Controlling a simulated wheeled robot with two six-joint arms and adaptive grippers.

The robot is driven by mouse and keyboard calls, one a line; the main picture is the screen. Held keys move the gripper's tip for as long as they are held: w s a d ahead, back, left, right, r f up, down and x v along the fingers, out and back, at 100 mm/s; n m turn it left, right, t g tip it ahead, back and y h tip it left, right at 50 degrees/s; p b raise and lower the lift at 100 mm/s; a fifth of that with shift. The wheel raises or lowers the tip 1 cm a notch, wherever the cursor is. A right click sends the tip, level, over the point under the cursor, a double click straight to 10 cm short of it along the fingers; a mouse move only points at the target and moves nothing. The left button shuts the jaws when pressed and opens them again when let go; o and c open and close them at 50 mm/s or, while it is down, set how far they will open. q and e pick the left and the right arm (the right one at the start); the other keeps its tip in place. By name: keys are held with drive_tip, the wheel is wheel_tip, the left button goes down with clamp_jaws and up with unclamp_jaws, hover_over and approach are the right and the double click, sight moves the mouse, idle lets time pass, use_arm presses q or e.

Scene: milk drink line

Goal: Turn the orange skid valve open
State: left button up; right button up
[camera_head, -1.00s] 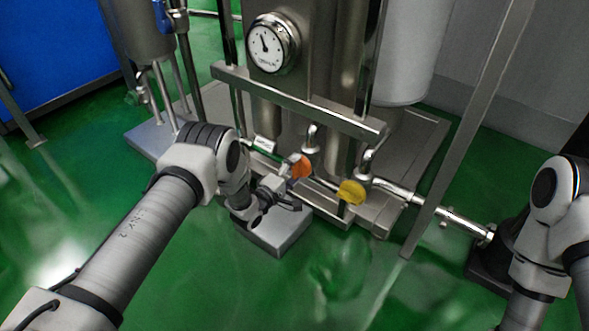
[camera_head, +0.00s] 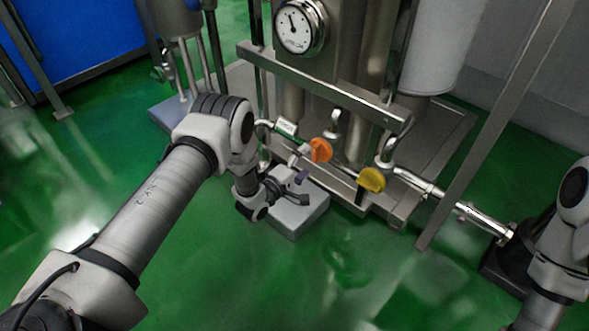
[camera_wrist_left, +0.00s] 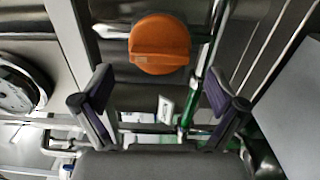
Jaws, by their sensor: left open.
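The orange skid valve (camera_head: 320,149) has a round handle low on the front of the steel skid. My left gripper (camera_head: 303,187) is open and empty, just below and to the left of it in the head view, over a grey block. In the left wrist view the orange handle (camera_wrist_left: 160,44) lies beyond the open fingers (camera_wrist_left: 157,88), a little above the middle between their tips, with a visible gap. A raised rib crosses its face. Nothing covers the handle. My right arm shows at the right edge of the head view; its gripper is not visible.
A yellow valve handle (camera_head: 371,179) sits to the right of the orange one. A steel crossbar (camera_head: 325,88) runs above both, below a round gauge (camera_head: 301,27). The grey block (camera_head: 298,214) stands under my left gripper. Green floor in front is open.

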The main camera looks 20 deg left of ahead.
use_arm(q)
drive_tip(key=v, duration=0.7)
drive_tip(key=shift+s, duration=0.2)
wheel_tip(320, 180, up, 3)
drive_tip(key=s+d+g+p, duration=0.1)
drive_tip(key=d+p, duration=0.1)
drive_tip(key=d, duration=0.1)
drive_tip(key=s+a+f+m+g+y+p, duration=0.1)
drive_tip(key=s+f+m+g+y, duration=0.3)
drive_tip(key=s, duration=0.8)
drive_tip(key=s+a+f+m+g, duration=0.1)
drive_tip(key=s+f+m+g, duration=0.1)
drive_tip(key=s+m+g, duration=0.65)
drive_tip(key=s+a+f+m+g+y+p, duration=0.1)
drive_tip(key=s+a+f+g+y, duration=0.2)
drive_tip(key=s, duration=1.1)
wheel_tip(320, 180, up, 38)
drive_tip(key=d+p, duration=0.1)
drive_tip(key=p, duration=3.6)
drive_tip(key=shift+d+f+h+p, duration=0.15)
drive_tip(key=shift+d+h+p, duration=0.1)
drive_tip(key=shift+h+p, duration=0.15)
